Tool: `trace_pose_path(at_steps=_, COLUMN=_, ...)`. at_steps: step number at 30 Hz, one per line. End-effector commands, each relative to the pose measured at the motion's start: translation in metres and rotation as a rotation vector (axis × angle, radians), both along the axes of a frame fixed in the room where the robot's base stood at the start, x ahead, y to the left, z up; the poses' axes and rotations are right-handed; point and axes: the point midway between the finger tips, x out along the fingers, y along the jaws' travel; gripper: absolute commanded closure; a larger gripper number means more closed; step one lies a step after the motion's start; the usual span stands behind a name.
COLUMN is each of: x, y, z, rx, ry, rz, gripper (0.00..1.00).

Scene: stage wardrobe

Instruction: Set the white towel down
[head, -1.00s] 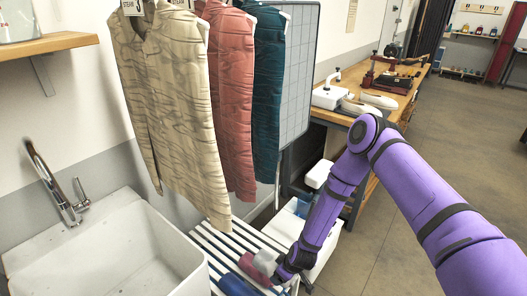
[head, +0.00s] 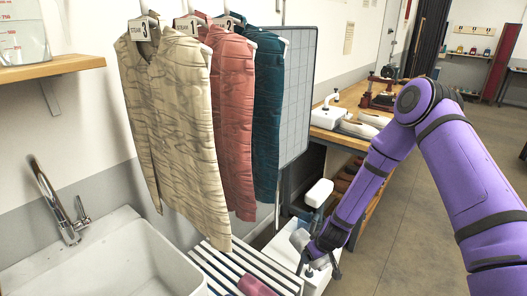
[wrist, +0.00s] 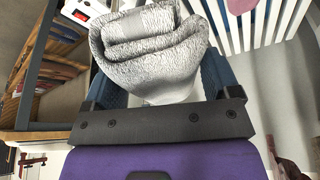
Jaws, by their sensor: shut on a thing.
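The white towel (wrist: 150,52) is a thick, textured roll that fills the top middle of the wrist view. My gripper (head: 318,262) is shut on it, with one blue finger on each side of the roll. In the head view my gripper hangs low at the right of the slatted rack (head: 228,262), in front of a white bin. The towel is mostly hidden there by the gripper. The wrist view shows the rack's white slats beyond the towel at the upper right, apart from it as far as I can see.
A dark pink roll (head: 254,287) lies on the rack. A white bin (head: 284,250) stands beside it. Hanging shirts (head: 180,120) overhang the rack, with a white sink (head: 110,255) at left. A wooden workbench (head: 350,95) stands behind my arm; floor at right is clear.

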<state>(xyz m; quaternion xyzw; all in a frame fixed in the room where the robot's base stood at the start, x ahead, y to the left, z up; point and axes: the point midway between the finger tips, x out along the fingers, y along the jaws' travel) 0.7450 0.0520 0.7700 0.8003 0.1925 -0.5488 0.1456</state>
Motion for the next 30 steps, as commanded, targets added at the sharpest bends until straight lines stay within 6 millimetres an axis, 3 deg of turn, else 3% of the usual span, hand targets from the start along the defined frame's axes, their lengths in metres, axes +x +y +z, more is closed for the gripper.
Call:
trace_pose_path(at_steps=1, x=0.006, y=-0.014, z=0.017, rx=-0.001, ry=-0.005, rz=-0.046, gripper=0.42)
trace_pose_path(at_steps=9, x=0.014, y=-0.077, z=0.092, rx=0.007, ry=-0.014, rz=-0.290, gripper=0.42)
trace_pose_path(at_steps=15, x=0.010, y=-0.109, z=0.130, rx=0.020, ry=-0.019, rz=-0.424, gripper=0.42)
trace_pose_path(at_steps=21, x=0.008, y=-0.121, z=0.145, rx=0.026, ry=-0.022, rz=-0.481, gripper=0.42)
trace_pose_path(at_steps=30, x=0.007, y=-0.122, z=0.147, rx=0.026, ry=-0.021, rz=-0.489, gripper=0.42)
